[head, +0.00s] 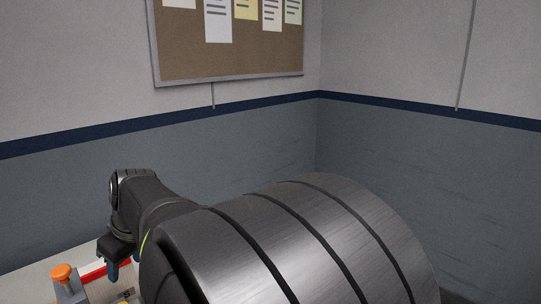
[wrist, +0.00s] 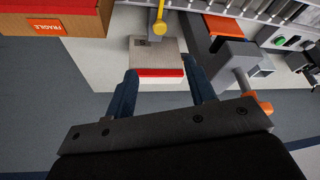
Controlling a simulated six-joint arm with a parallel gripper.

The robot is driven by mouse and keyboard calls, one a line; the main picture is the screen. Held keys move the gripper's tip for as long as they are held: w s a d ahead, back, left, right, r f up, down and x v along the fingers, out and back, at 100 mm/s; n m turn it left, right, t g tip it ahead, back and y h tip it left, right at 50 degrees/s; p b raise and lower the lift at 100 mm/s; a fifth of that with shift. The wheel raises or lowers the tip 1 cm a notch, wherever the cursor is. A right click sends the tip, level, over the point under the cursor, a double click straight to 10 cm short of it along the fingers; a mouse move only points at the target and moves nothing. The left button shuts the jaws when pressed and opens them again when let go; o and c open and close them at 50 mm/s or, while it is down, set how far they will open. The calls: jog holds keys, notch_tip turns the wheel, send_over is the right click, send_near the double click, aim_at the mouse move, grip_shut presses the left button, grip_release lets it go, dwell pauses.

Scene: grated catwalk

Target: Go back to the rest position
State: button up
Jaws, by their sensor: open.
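My gripper (wrist: 160,68) is open, its two blue fingers spread apart in the wrist view. Between and beyond the fingertips is a beige block-like item (wrist: 150,52) with a red front edge; I cannot tell whether the fingers touch it. In the head view my gripper (head: 112,270) points down at the lower left, partly hidden by my large dark arm link. Nothing is visibly held.
In the wrist view, a box with an orange FRAGILE label (wrist: 45,28) stands left. A yellow-ended tool (wrist: 159,20) is above the block. A grey fixture (wrist: 238,62) with an orange knob and rollers (wrist: 260,8) are right. A corkboard (head: 230,45) hangs behind.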

jog(key=x, duration=1.6)
jog(key=shift+a+f, duration=0.1)
jog(key=shift+f, duration=0.35)
jog(key=w+a, duration=0.5)
jog(key=shift+f, duration=0.3)
jog(key=d+r+n, duration=0.1)
jog(key=d+r, duration=0.3)
jog(key=r, duration=0.4)
jog(key=d+r+n+h, duration=0.1)
jog(key=d+r, duration=0.3)
jog(key=r, duration=0.5)
jog(key=shift+s+n, duration=0.35)
jog(key=shift+n, duration=0.05)
jog(key=shift+r, duration=0.1)
jog(key=m, duration=0.3)
send_near(123, 303)
jog(key=shift+y, duration=0.4)
jog(key=w+a+f, duration=0.1)
jog(key=a+f, duration=0.1)
jog(key=w+a+f, duration=0.4)
jog(key=shift+a+f, duration=0.1)
jog(key=shift+f, duration=0.05)
